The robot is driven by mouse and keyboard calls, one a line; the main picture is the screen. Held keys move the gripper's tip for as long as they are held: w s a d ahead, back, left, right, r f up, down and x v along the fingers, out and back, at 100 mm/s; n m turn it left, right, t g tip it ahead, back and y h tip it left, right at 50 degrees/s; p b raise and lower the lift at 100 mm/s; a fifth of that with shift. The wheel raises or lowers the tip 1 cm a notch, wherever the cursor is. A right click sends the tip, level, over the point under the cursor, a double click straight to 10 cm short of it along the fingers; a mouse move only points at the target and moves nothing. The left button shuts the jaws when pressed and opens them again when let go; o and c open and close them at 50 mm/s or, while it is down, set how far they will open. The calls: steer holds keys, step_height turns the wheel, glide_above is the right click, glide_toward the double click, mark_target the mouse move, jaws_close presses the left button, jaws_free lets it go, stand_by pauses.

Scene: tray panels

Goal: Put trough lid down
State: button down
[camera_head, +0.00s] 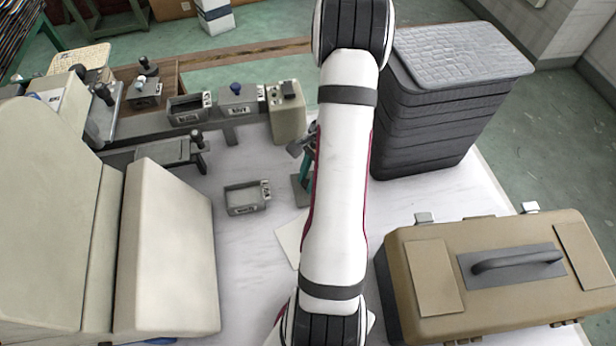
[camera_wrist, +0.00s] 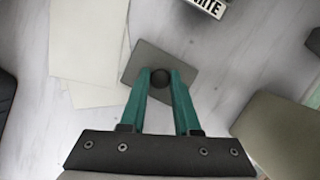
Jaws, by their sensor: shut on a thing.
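My gripper (camera_wrist: 161,77) has teal fingers closed on the round dark knob of a flat grey lid (camera_wrist: 150,62) in the wrist view. In the head view the arm hides most of the gripper; a bit of teal finger (camera_head: 308,172) and an edge of the lid (camera_head: 299,190) show to its left. Whether the lid touches the table is hard to tell. An open, empty grey trough (camera_head: 243,199) with a label sits on the table to the left of the lid. Part of a labelled trough (camera_wrist: 209,6) shows at the wrist view's top edge.
Pale paper (camera_wrist: 88,50) lies beside the lid. A tan toolbox (camera_head: 440,285) and dark stacked crates (camera_head: 425,125) stand right; a beige housing (camera_head: 165,250) stands left.

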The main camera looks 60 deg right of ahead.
steer(key=c, duration=0.6)
jaws_free()
steer(key=shift+c, duration=0.2)
steer(key=v, duration=1.2)
steer(key=w+a+r+n+g, duration=0.1)
steer(key=w+a+r+n, duration=0.2)
steer(key=a, duration=0.4)
steer(key=w+a+r+n, duration=0.2)
steer(key=a+r+n, duration=0.15)
steer(key=a, duration=0.35)
steer(key=s+a+n, duration=0.3)
steer(key=a, duration=0.3)
steer(key=s+a+r+n+h, duration=0.1)
steer(key=s+a+n, duration=0.2)
steer(key=a, duration=0.4)
steer(key=s+a+r+n, duration=0.1)
steer(key=s+a+n, duration=0.3)
steer(key=a, duration=0.3)
steer(key=shift+n+g, duration=0.3)
steer(key=shift+n, duration=0.05)
